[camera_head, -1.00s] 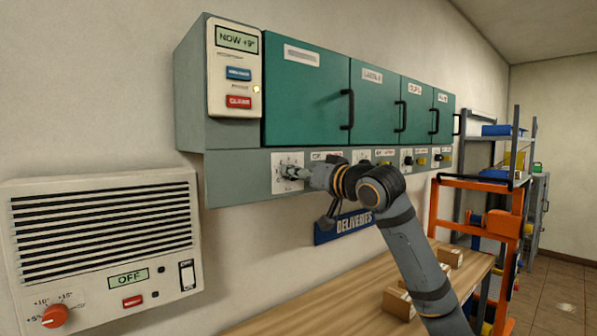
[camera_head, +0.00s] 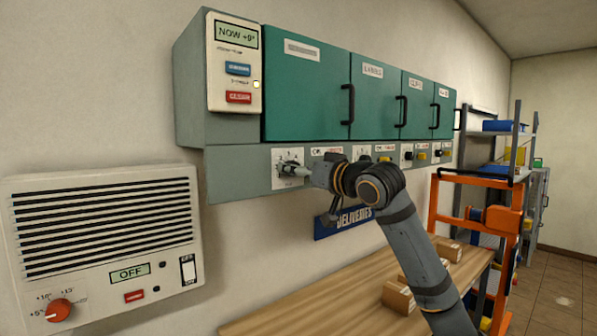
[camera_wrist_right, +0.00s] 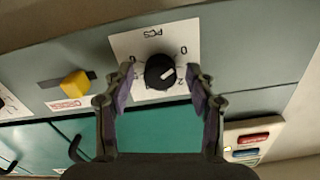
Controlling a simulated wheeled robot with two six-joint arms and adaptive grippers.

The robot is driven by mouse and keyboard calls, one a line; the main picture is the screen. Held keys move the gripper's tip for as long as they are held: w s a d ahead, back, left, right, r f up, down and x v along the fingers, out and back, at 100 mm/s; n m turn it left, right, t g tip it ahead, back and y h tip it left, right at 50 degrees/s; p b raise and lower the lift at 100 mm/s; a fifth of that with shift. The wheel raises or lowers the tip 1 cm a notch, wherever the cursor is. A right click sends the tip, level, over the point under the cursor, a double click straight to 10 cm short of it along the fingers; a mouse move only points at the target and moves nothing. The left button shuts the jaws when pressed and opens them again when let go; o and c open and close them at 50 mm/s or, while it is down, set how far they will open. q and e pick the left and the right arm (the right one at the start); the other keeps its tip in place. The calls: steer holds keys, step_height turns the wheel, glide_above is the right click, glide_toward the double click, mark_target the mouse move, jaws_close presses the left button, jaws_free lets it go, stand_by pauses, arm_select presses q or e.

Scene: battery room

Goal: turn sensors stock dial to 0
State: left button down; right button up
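A black round dial (camera_wrist_right: 160,72) with a white pointer line sits on a white plate (camera_wrist_right: 124,46) marked PCS, seen upside down in the right wrist view. The pointer line slants toward the picture's right; I cannot tell exactly which number it marks. My right gripper (camera_wrist_right: 160,82) has one finger on each side of the dial, with a visible gap to it on both sides. My left gripper is not in view.
Green cabinet doors (camera_head: 305,95) with black handles hang above the dial strip. More dials and a yellow knob (camera_wrist_right: 75,84) lie along it. A control panel (camera_head: 237,65) reads NOW +9°. A wall heater (camera_head: 105,240) and a wooden bench (camera_head: 340,295) stand below.

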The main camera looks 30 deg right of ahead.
mark_target(290, 128)
steer(key=shift+r, duration=0.1)
step_height(290, 128, up, 10)
stand_by(0.5)
stand_by(0.5)
